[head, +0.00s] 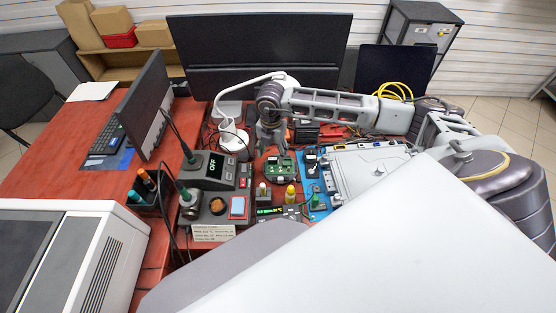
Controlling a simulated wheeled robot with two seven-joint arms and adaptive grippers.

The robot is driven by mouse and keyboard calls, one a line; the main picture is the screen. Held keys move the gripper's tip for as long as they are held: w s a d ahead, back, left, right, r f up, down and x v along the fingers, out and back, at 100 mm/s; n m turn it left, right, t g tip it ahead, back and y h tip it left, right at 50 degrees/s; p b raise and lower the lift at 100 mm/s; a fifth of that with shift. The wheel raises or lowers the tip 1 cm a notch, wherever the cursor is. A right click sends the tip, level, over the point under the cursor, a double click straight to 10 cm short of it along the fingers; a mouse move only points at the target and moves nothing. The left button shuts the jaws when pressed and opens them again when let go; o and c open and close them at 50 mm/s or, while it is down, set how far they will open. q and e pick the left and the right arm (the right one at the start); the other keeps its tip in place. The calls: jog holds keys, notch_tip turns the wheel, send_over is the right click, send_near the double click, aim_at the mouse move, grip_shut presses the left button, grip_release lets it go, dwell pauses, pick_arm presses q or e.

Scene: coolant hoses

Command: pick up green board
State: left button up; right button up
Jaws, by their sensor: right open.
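The green board (281,169) is a small circuit board with dark and pale parts on it. It lies on the red table in the middle of the head view, left of a blue mat. My right gripper (271,147) reaches in from the right and points down, just behind and above the board in the picture. It is open, and no object shows between its fingers. Whether a fingertip touches the board is too small to tell. My left gripper is not in view.
A soldering station (212,168) stands left of the board. A white cup-like holder (232,137) is behind it. A small yellow-capped bottle (290,194) stands in front. A large pale device (362,170) lies to the right. A dark monitor (258,45) closes the back.

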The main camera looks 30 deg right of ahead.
aim_at(273, 159)
notch_tip(273, 159, down, 3)
jog(key=shift+s+r, duration=0.1)
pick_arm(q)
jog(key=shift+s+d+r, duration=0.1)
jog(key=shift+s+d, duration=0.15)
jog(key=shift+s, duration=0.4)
pick_arm(e)
jog(key=shift+f, duration=0.35)
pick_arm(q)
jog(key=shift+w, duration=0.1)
